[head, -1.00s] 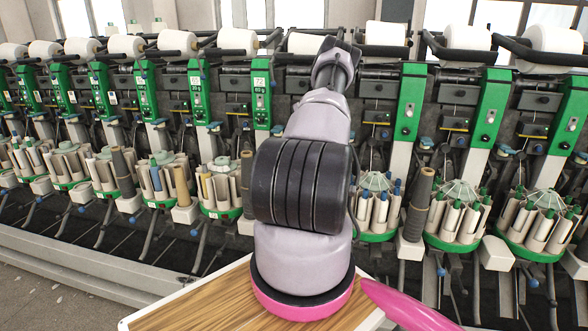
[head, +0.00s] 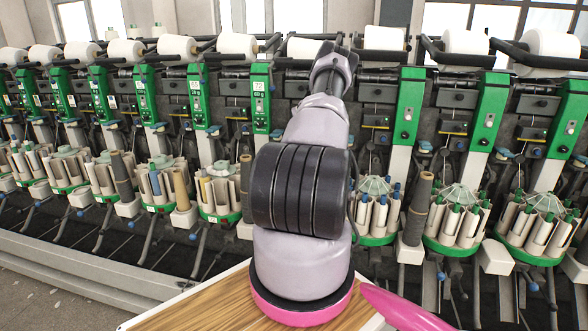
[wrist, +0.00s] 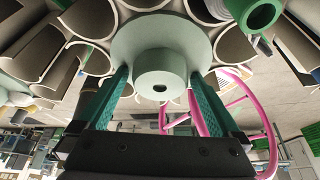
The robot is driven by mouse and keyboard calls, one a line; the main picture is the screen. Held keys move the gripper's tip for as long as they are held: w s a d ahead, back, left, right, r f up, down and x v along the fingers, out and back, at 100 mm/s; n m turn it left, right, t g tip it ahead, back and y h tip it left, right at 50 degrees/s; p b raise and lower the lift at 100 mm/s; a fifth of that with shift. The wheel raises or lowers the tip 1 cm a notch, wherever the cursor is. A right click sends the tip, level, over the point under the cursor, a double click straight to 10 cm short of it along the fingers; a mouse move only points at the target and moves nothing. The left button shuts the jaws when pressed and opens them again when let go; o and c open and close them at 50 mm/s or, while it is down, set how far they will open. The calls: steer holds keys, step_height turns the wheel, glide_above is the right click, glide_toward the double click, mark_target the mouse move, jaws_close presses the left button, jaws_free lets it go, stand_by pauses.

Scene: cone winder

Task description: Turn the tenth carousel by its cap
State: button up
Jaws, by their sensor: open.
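In the wrist view the carousel's pale green cap (wrist: 160,72) is a round knob with a dark centre hole, on a wider pale disc (wrist: 135,38). Open grey tube holders (wrist: 92,20) ring the disc, and one holds a green tube (wrist: 262,12). My gripper (wrist: 160,82) is open, with one teal finger on each side of the cap. A gap shows between each finger and the knob. In the head view my arm hides my gripper and this carousel; I cannot tell its number there.
Neighbouring carousels with tubes stand at left (head: 218,192) and right (head: 378,205) of my arm in the head view. Dark cones (head: 418,208) stand between some carousels. Green panels (head: 408,110) and white cones (head: 236,44) line the machine above. A pink hoop (wrist: 245,100) shows in the wrist view.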

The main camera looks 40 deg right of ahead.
steer(key=v, duration=1)
steer(key=shift+r, duration=0.4)
steer(key=shift+d, duration=0.1)
